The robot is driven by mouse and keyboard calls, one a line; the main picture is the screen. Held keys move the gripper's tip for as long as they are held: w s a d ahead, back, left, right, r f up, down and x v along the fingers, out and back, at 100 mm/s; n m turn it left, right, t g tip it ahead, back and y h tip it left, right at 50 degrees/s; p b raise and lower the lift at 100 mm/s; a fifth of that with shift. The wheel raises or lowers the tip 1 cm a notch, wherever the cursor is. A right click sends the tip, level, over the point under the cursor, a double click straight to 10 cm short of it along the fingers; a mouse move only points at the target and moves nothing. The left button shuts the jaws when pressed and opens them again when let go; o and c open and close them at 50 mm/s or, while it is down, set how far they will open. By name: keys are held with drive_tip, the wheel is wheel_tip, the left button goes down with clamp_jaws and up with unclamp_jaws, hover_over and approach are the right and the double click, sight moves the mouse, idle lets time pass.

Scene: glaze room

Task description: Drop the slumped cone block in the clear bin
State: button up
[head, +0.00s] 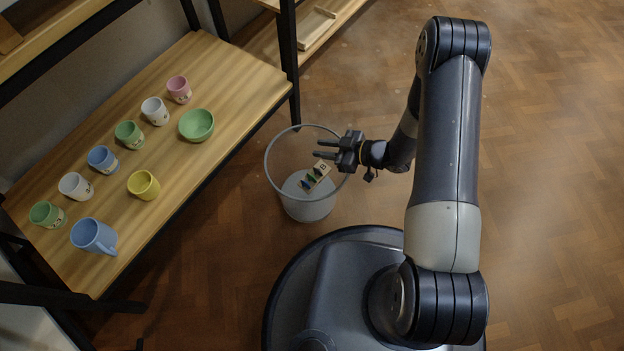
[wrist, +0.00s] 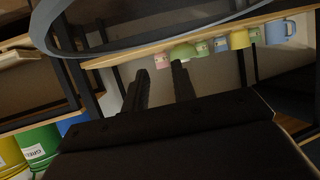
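The clear bin (head: 308,211) stands on the floor beside the shelf, and its rim (wrist: 150,52) crosses the top of the wrist view. The slumped cone block (head: 314,178), a pale piece with small dark, green and blue cones, shows tilted inside the bin's outline, below my gripper. I cannot tell whether it rests on the bin's bottom. My gripper (head: 322,149) is over the right part of the bin's opening, fingers apart. In the wrist view nothing is between the fingers (wrist: 162,80).
A wooden shelf (head: 210,85) left of the bin holds several cups, a blue mug (head: 94,236) and a green bowl (head: 196,125). Labelled green (wrist: 38,147) and yellow containers show at the lower left of the wrist view. The floor to the right is clear.

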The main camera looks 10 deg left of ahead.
drive_tip(key=shift+o, duration=1.3)
drive_tip(key=shift+d, duration=0.1)
drive_tip(key=p+v, duration=0.3)
drive_tip(key=v, duration=0.7)
drive_tip(key=shift+d+r, duration=0.2)
drive_tip(key=shift+d, duration=0.05)
drive_tip(key=shift+s+a+f, duration=0.1)
drive_tip(key=b+x, duration=0.3)
drive_tip(key=x, duration=0.7)
drive_tip(key=shift+a+r+p, duration=0.15)
drive_tip(key=shift+r+p, duration=0.75)
drive_tip(key=shift+r, duration=0.35)
drive_tip(key=shift+a+r+p, duration=0.1)
drive_tip(key=shift+r+p, duration=0.8)
drive_tip(key=shift+r, duration=0.3)
drive_tip(key=shift+f, duration=0.1)
